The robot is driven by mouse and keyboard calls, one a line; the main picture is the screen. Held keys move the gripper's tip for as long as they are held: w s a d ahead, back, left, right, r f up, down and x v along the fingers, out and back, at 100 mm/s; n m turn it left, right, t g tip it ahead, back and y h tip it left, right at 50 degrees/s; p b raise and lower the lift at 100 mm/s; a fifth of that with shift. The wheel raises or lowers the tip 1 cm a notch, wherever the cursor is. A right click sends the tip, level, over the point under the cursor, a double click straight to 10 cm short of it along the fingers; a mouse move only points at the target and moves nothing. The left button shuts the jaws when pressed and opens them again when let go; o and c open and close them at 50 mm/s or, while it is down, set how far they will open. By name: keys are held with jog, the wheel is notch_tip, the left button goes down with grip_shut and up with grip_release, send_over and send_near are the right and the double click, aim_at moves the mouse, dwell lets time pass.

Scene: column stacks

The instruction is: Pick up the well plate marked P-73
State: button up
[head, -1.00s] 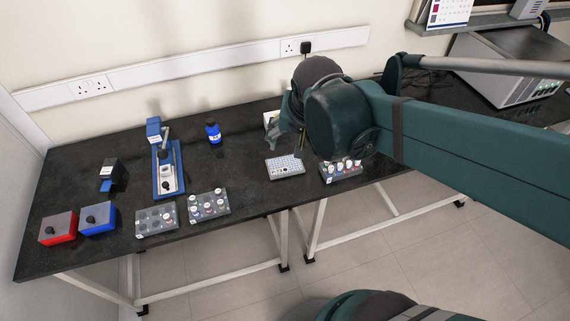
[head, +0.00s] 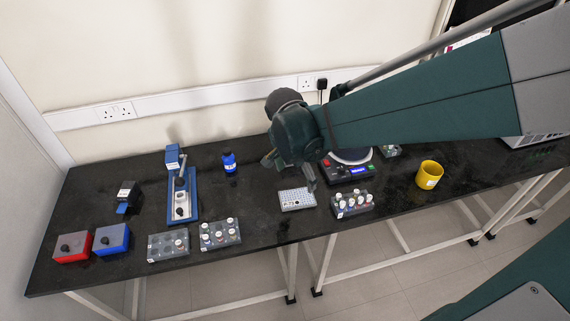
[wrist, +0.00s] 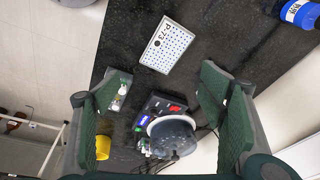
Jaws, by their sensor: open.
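The well plate marked P-73 (head: 297,199) lies flat on the black bench near its front edge. In the wrist view the plate (wrist: 167,45) shows white with rows of blue wells, its P-73 label on one short side, beyond the fingertips. My gripper (head: 292,172) is above and just behind the plate in the head view. In the wrist view my gripper (wrist: 150,95) is open, with green pads apart and nothing between them at the tips. The plate is fully visible in the wrist view.
A balance (head: 350,163) stands right of the plate, with a vial rack (head: 352,204) in front of it. A yellow mug (head: 429,175) is further right. Vial racks (head: 220,234) and a blue bottle (head: 229,162) stand to the left. Bench is clear around the plate's left side.

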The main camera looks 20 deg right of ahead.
aim_at(297, 196)
jog(key=shift+w+a+f+m+g+h+p, duration=0.3)
jog(key=shift+w+f+m, duration=0.35)
jog(key=shift+f+m, duration=0.5)
jog(key=shift+w+a+f+m+g+h+p, duration=0.1)
jog(key=shift+w+a+f+m+g+p, duration=0.2)
jog(key=shift+w+f+m, duration=0.8)
jog(key=shift+w+a+f+m+g+h+p, duration=0.25)
jog(key=shift+f+m+g, duration=0.25)
jog(key=shift+f, duration=1.15)
jog(key=shift+x, duration=1.35)
jog(key=shift+b+x, duration=0.9)
jog(key=shift+x, duration=1.7)
jog(key=shift+d, duration=0.15)
jog(key=shift+c, duration=0.5)
